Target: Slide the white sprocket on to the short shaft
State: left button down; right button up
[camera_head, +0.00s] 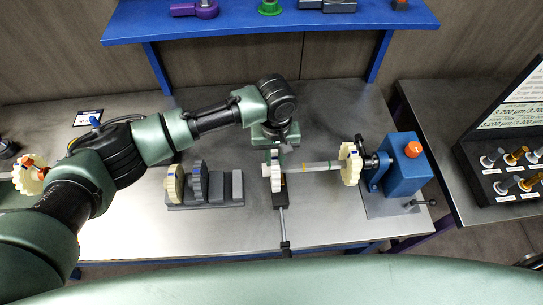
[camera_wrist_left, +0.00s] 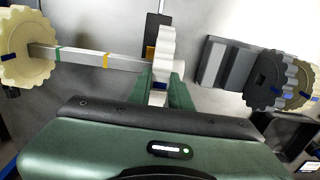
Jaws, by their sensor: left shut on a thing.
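My left gripper (camera_head: 272,152) is shut on the white sprocket (camera_head: 270,178), which stands upright on edge. In the left wrist view the white sprocket (camera_wrist_left: 164,52) sits between the green fingers (camera_wrist_left: 160,92). A square grey shaft (camera_head: 315,167) with green and orange bands runs from the blue drive block (camera_head: 403,165) toward the white sprocket. In the left wrist view the shaft (camera_wrist_left: 90,57) ends at the white sprocket's face; I cannot tell whether it enters the bore. A cream sprocket (camera_head: 350,164) is at the shaft's block end. My right gripper is not in view.
A grey rack (camera_head: 215,201) holds a cream sprocket (camera_head: 174,184) and a dark grey sprocket (camera_head: 198,181). A thin rod (camera_head: 284,228) stretches in front of the white sprocket. A blue shelf (camera_head: 270,27) stands behind. Bare bench (camera_head: 130,225) lies front left.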

pick_arm(q)
jog(key=shift+d, duration=0.2)
jog(key=shift+d, duration=1.6)
jog(key=shift+d+b, duration=0.4)
jog(key=shift+d, duration=0.5)
jog(key=shift+d, duration=0.1)
jog(key=shift+d+b, duration=0.4)
jog(key=shift+d, duration=0.8)
jog(key=shift+d+b, duration=0.85)
jog(key=shift+d, duration=1)
jog(key=shift+d+b, duration=0.85)
jog(key=shift+d, duration=0.5)
jog(key=c, duration=1.2)
grip_release()
